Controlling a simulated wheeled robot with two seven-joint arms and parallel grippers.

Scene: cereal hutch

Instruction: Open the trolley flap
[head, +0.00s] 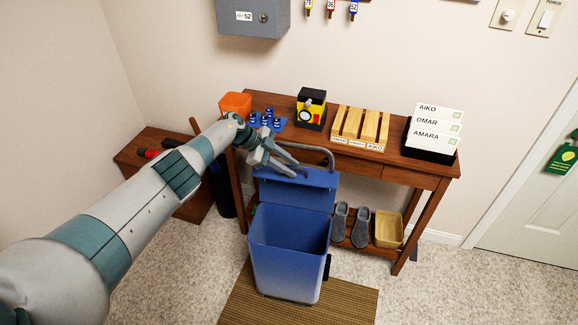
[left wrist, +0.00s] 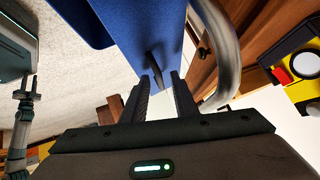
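The blue trolley (head: 288,262) stands on the mat in front of the console table, with its top open. Its blue flap (head: 308,197) stands raised at the back, leaning toward the grey tube handle (head: 331,156). My left gripper (head: 297,170) is at the flap's upper edge. In the left wrist view, the left gripper (left wrist: 161,78) has a gap between its fingers. A dark tab (left wrist: 155,63) on the blue flap (left wrist: 145,25) lies at the fingertips, and I see no grip on it. A teal and grey arm part at the left may be my right arm; its gripper state is unclear.
The wooden console table (head: 405,172) behind holds an orange box (head: 235,103), a yellow-black toy (head: 311,108), a wooden rack (head: 361,125) and name cards (head: 437,125). Slippers (head: 350,226) and a basket (head: 388,230) sit on its lower shelf. The carpet at front right is clear.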

